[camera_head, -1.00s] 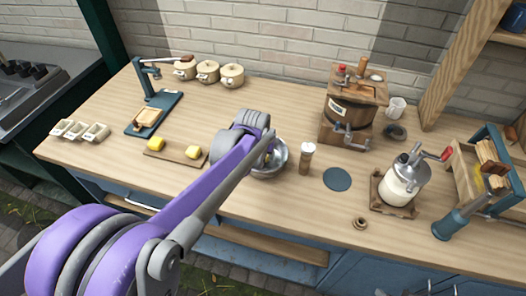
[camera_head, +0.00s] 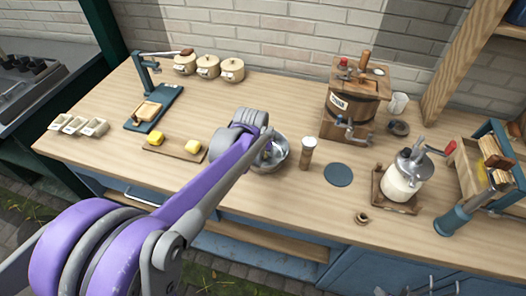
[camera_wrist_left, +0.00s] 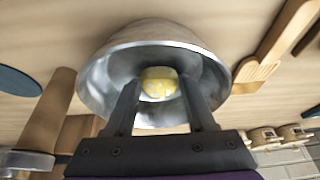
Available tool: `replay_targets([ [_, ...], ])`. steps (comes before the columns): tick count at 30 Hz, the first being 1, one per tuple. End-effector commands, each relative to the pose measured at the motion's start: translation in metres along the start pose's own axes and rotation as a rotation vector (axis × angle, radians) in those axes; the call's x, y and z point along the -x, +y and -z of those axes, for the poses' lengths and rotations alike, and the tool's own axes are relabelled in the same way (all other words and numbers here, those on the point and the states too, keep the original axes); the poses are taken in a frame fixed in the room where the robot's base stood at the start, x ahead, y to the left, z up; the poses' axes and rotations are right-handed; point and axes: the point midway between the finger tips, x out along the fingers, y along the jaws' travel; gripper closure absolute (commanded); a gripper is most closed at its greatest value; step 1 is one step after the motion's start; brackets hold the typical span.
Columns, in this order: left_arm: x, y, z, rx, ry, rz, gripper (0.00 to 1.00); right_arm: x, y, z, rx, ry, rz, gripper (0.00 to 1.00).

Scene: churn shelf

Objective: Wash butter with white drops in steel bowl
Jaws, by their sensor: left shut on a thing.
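The steel bowl (camera_head: 277,165) stands on the counter, partly hidden by my left arm in the head view. In the left wrist view the bowl (camera_wrist_left: 205,45) opens toward the camera. A yellow butter piece (camera_wrist_left: 158,80) with pale marks is inside it, between the fingers of my left gripper (camera_wrist_left: 160,92). The gripper is shut on this butter, within the bowl's rim. In the head view the gripper's tips (camera_head: 268,150) are hard to make out at the bowl. Two other butter pieces (camera_head: 156,138) (camera_head: 192,147) lie on a wooden board (camera_head: 173,149). My right gripper is not in view.
Beyond are a blue round mat (camera_head: 338,174), a wooden churn (camera_head: 352,107) and a cranked jar (camera_head: 402,177). A blue press (camera_head: 153,108) and crocks (camera_head: 208,67) stand at the back left.

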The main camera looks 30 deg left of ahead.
Motion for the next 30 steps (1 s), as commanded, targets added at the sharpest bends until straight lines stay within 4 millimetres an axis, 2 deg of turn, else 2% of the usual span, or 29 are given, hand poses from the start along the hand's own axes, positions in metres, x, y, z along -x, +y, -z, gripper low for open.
replay_targets([
  [30,0.0,0.0035,0.0,0.001,0.0,0.0,1.0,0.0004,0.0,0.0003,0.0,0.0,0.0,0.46],
])
